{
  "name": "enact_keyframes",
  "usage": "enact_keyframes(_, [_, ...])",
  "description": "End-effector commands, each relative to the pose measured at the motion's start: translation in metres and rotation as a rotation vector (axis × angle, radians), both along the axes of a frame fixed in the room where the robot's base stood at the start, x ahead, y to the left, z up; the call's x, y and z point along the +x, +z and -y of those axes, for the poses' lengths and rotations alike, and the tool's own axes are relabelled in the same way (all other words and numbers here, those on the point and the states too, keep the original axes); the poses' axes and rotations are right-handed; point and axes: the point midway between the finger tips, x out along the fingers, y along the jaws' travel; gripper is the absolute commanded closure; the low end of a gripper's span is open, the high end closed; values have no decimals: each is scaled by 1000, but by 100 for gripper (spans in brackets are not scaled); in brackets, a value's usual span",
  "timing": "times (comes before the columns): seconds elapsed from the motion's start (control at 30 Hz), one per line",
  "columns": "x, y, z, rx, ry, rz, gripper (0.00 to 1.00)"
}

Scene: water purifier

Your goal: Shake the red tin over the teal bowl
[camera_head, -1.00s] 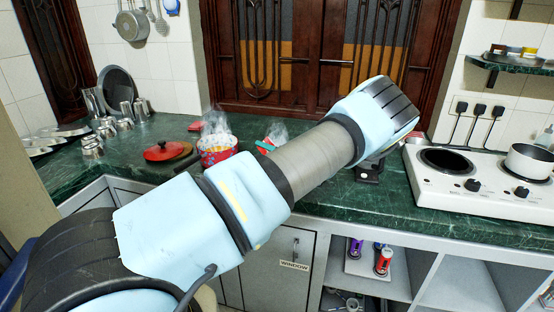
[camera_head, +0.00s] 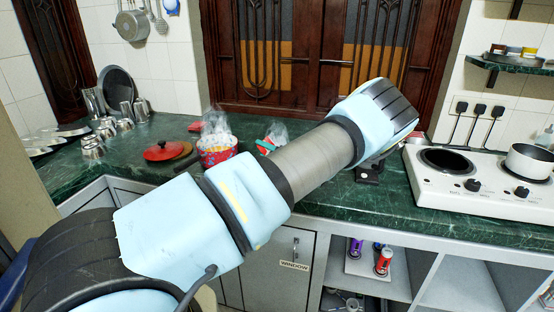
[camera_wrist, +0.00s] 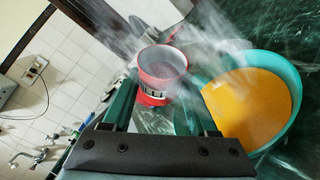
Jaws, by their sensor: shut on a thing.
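In the wrist view my gripper (camera_wrist: 163,96) is shut on a red tin (camera_wrist: 164,70) with a pale label band. The tin's round open end faces the wrist camera and looks empty. The teal bowl (camera_wrist: 292,88) is to the right of the tin and holds a smooth orange content (camera_wrist: 252,105). White haze streaks across the tin and bowl. In the head view my arm hides the gripper and most of the bowl; a small teal and red patch shows beside the arm with white haze above it.
A red patterned pot (camera_head: 216,152) with white haze above it stands left of the arm, with a red lid (camera_head: 165,150) beside it. A white hob (camera_head: 440,190) with a white pan (camera_head: 530,162) is at right. Metal cups (camera_head: 105,125) stand at the far left.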

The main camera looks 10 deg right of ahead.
Motion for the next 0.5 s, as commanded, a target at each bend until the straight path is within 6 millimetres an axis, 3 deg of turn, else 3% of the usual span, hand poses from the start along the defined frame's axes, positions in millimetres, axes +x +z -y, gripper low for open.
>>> enact_keyframes(0.5, [0, 1, 0, 31, 0, -2, 94])
